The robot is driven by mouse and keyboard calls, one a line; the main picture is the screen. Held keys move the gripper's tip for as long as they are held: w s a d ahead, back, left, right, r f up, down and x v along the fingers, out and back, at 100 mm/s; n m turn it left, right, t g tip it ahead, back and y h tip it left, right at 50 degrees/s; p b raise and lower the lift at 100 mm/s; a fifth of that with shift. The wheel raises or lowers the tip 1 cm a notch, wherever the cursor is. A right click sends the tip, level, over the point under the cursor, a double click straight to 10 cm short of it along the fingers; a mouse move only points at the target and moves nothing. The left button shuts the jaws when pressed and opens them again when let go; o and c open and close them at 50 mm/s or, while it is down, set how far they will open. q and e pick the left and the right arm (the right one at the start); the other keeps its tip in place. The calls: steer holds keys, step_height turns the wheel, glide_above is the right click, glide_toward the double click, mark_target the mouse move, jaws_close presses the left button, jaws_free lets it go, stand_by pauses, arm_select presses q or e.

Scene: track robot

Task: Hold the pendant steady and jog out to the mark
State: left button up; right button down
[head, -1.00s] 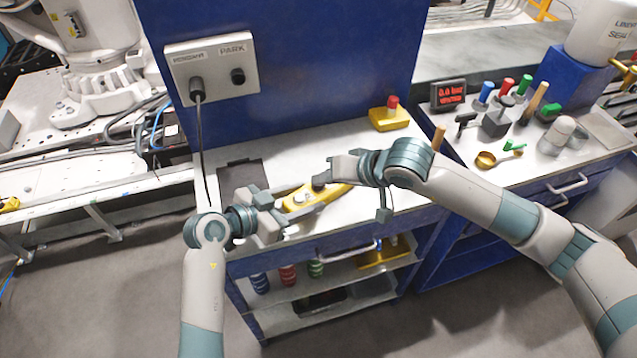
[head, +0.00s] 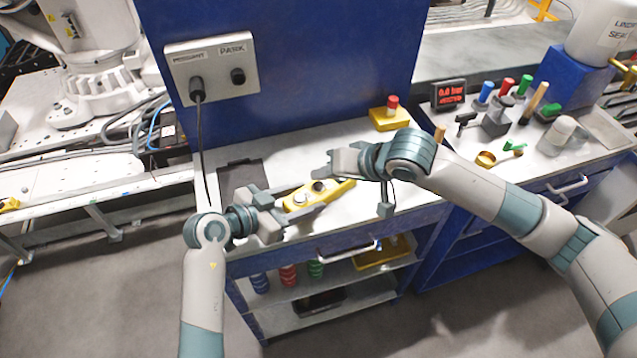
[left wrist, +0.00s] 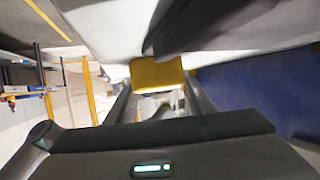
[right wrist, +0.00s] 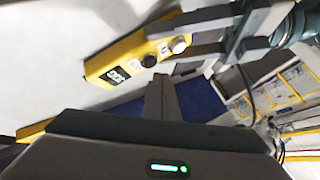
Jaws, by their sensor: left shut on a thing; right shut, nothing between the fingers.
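The yellow pendant (head: 303,199) has a dark knob and a pale button on its face. It is held over the workbench, and it also shows in the right wrist view (right wrist: 118,66) with a black display. My left gripper (head: 277,207) is shut on one end of it; that yellow end (left wrist: 157,73) shows between the fingers in the left wrist view. My right gripper (head: 325,170) is shut and empty, close by the pendant's knob; its closed fingers (right wrist: 161,98) show apart from the pendant in the right wrist view. I cannot make out a mark.
A large robot (head: 100,65) stands on a track at the left. A yellow box with a red button (head: 390,118) sits on the bench. Tools and a red-lit display (head: 449,95) stand at the right.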

steer(key=shift+r, duration=2.5)
arm_select(q)
steer(key=o, duration=1.6)
steer(key=v, duration=1.2)
steer(key=shift+w+a, duration=0.1)
